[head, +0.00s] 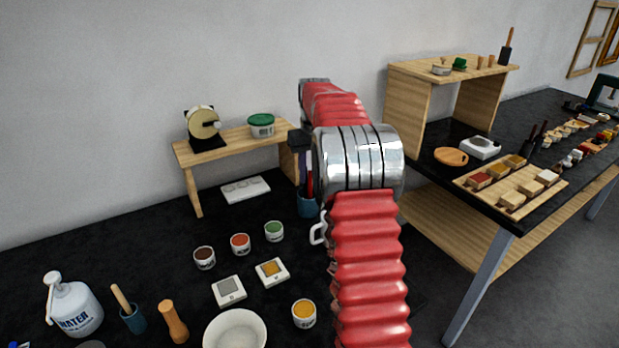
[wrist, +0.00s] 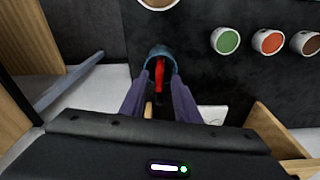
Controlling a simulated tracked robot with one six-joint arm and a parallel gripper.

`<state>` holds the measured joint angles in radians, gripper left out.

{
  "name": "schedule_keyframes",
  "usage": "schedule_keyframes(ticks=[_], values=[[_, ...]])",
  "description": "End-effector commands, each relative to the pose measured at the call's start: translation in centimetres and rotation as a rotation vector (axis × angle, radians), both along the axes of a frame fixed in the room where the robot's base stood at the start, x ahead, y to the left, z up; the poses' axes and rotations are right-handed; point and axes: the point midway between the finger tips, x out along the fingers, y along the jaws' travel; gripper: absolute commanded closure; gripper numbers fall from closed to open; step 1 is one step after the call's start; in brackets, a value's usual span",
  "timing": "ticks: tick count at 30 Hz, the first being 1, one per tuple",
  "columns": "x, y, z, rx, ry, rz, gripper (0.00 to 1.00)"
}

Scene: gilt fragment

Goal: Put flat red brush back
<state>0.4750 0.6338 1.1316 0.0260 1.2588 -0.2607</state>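The red brush (wrist: 159,74) stands in a blue cup (head: 308,205), its red part also showing in the head view (head: 310,182). The cup shows in the wrist view (wrist: 151,55) too. My gripper (wrist: 160,76) points down over the cup from above. Its two fingers are spread, one on each side of the red brush, with visible gaps between them and it. In the head view my gripper (head: 302,165) is partly hidden behind my red arm. The brush's lower end is hidden in the cup.
A wooden shelf (head: 235,143) stands behind the cup. Paint pots, such as a green one (head: 274,231), and a white bowl (head: 235,331) stand nearby. A taller wooden shelf (head: 407,100) is at right. Black tabletop (head: 120,245) is clear at left.

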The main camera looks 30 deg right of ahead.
Motion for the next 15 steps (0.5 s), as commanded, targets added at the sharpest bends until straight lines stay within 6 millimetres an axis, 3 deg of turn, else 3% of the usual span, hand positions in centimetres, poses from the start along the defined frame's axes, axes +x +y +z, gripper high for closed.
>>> schedule_keyframes(ticks=[15], values=[[-1.0,0.2,8.5,-0.001,-0.002,-0.001,0.71]])
